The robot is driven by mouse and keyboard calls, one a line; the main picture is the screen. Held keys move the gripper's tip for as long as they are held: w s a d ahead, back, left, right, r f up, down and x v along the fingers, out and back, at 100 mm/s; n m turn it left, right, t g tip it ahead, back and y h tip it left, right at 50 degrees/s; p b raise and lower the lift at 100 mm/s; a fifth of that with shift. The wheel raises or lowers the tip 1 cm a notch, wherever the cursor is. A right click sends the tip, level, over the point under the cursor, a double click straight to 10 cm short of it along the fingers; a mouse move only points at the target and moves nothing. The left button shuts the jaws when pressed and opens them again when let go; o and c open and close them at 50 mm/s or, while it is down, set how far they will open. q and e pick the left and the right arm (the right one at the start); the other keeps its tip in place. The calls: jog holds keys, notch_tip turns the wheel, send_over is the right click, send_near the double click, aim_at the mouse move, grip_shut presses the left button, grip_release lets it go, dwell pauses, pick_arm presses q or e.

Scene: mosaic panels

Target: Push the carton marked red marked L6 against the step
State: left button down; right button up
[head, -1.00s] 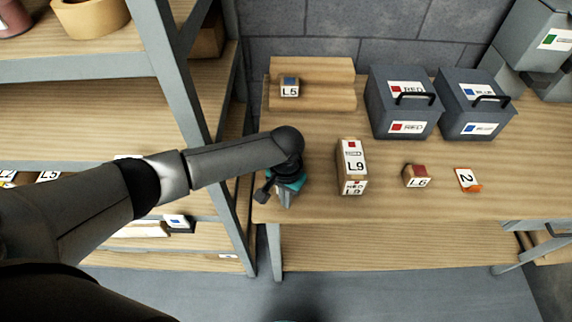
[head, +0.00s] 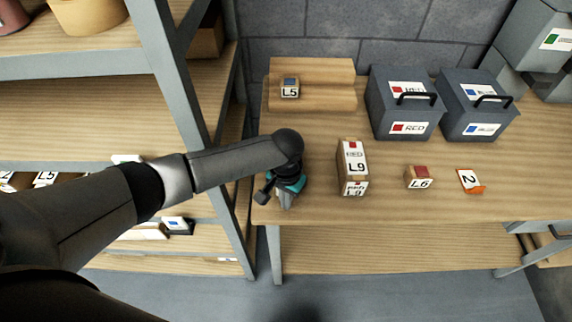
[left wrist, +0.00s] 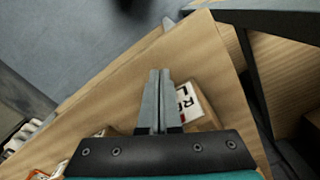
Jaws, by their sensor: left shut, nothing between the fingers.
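The red-marked L6 carton (head: 419,177) is a small box with a red top patch, standing on the right part of the wooden table (head: 330,212). The wooden step (head: 328,98) lies along the wall at the back left of the table, with the blue-marked L5 carton (head: 290,87) at it. My left gripper (head: 286,205) is at the table's left front, far to the left of L6, with the tall L9 carton (head: 352,167) standing between them. In the left wrist view its two fingers (left wrist: 157,75) are together and empty. My right gripper is in neither view.
Two grey toolboxes, red-labelled (head: 403,103) and blue-labelled (head: 474,105), stand at the back. An orange stand with a "2" card (head: 468,180) is right of L6. A shelf unit (head: 190,95) rises at the left. Bare table lies between L9 and L6.

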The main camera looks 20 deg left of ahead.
pick_arm(q)
jog(key=shift+w+a+b, duration=0.25)
jog(key=shift+w+b, duration=0.15)
jog(key=shift+w, duration=0.4)
jog(key=shift+w+a+b, duration=0.2)
jog(key=shift+w+b, duration=0.2)
jog(key=shift+w, duration=0.4)
jog(key=shift+w, duration=0.1)
jog(key=shift+w+a+b, duration=0.3)
jog(key=shift+w+b, duration=0.35)
jog(key=shift+w, duration=0.2)
jog(key=shift+w+a+b, duration=0.25)
jog(key=shift+w+b, duration=0.4)
jog(key=shift+w, duration=0.2)
jog(key=shift+w, duration=0.1)
jog(key=shift+w, duration=0.1)
jog(key=shift+w+a+b, duration=0.3)
jog(key=shift+w+b, duration=0.55)
jog(key=shift+b, duration=0.15)
jog(key=shift+w+a+b, duration=0.25)
jog(key=shift+w+b, duration=0.7)
jog(key=shift+b, duration=0.1)
